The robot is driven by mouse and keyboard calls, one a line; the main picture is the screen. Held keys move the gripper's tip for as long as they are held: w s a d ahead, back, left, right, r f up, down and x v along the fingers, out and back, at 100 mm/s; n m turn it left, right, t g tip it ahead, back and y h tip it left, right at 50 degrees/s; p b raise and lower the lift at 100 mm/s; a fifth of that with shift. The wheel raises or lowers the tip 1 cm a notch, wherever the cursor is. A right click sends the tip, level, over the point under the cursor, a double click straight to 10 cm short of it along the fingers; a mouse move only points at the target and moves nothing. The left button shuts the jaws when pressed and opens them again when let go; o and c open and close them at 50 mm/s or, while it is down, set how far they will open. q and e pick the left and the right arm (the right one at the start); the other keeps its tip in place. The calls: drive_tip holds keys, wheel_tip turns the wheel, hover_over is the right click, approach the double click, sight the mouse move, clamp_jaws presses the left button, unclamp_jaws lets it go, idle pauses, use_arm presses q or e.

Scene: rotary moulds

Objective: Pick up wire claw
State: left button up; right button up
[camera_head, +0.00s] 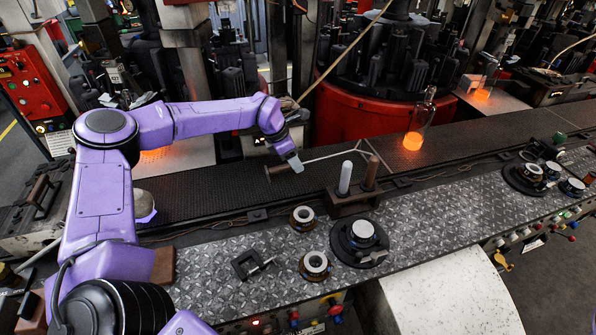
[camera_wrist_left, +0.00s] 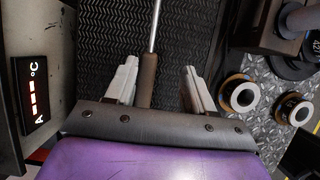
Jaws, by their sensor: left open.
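The wire claw (camera_head: 326,157) lies on the dark textured conveyor. Its thin metal rod runs right to a forked wire end, and its brown handle (camera_head: 279,171) is at the left. My left gripper (camera_head: 295,163) is over the handle end, pointing down. In the left wrist view the open left gripper (camera_wrist_left: 160,75) has one pale finger on each side of the brown handle (camera_wrist_left: 149,78). The handle is closer to the left finger in that picture, and its lower end is hidden by the gripper body. I cannot tell how far the fingertips are above the belt. My right gripper is not in view.
A wooden holder (camera_head: 352,203) with two upright rods stands right of the gripper. A glowing bottle (camera_head: 419,120) stands farther along the conveyor (camera_head: 230,190). Round mould parts (camera_head: 359,243) sit on the metal plate in front. A red rotary machine (camera_head: 365,110) stands behind.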

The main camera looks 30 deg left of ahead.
use_arm(q)
drive_tip(key=w+f, duration=0.1)
drive_tip(key=w+f+b, duration=0.1)
drive_tip(key=f, duration=0.1)
drive_tip(key=w+f, duration=0.1)
drive_tip(key=shift+d+f, duration=0.35)
drive_tip(key=shift+d, duration=0.05)
drive_tip(key=shift+w+f, duration=0.1)
drive_tip(key=shift+w, duration=0.3)
drive_tip(key=shift+s, duration=0.15)
drive_tip(key=shift+s+r, duration=0.25)
drive_tip(key=shift+r, duration=0.05)
drive_tip(key=c, duration=0.4)
drive_tip(key=shift+s+r, duration=0.1)
drive_tip(key=shift+s, duration=0.05)
drive_tip(key=c, duration=0.5)
drive_tip(key=shift+w, duration=0.2)
clamp_jaws()
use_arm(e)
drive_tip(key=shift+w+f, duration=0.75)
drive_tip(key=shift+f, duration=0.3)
